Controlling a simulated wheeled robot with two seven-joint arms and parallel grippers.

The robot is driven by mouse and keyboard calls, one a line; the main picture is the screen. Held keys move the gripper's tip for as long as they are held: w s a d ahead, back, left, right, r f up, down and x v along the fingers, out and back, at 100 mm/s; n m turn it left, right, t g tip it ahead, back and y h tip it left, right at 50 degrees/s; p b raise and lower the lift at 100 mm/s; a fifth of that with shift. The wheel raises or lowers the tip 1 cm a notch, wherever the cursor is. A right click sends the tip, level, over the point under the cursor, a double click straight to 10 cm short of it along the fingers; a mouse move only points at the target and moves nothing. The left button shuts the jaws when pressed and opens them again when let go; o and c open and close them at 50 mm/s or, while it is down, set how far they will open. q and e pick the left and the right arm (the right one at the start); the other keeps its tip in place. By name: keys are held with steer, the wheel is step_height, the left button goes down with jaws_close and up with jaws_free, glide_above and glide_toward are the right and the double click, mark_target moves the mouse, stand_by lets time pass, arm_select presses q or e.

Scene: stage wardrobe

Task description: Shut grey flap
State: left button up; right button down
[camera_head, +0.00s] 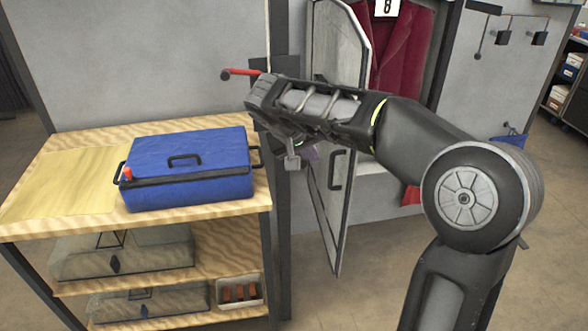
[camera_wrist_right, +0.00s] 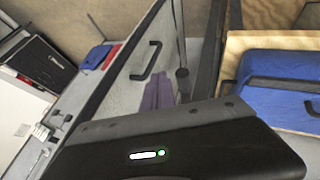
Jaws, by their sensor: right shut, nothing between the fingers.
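The grey flap (camera_head: 330,215) is a tall door-like panel with a dark rim and a black bar handle (camera_head: 338,170). It stands open, swung out from the wardrobe opening, and is seen at a steep angle. My right arm hides its middle part. In the right wrist view the flap (camera_wrist_right: 125,70) and its handle (camera_wrist_right: 147,61) also show. My right gripper (camera_head: 312,153) is shut and empty, close to the flap near its handle. Its purplish fingers (camera_wrist_right: 158,95) appear against the flap; I cannot tell whether they touch it. My left gripper is out of view.
A wooden shelf unit (camera_head: 25,228) stands left of the flap, with a blue case (camera_head: 185,165) on top. A red lever (camera_head: 240,73) sticks out above it. A dark red garment (camera_head: 405,45) hangs in the opening. Floor at the lower right is clear beyond my arm.

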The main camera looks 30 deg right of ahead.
steer(key=shift+d+f, duration=0.1)
steer(key=shift+f, duration=0.05)
steer(key=p+x, duration=0.1)
steer(key=x, duration=0.9)
steer(key=shift+p, duration=0.4)
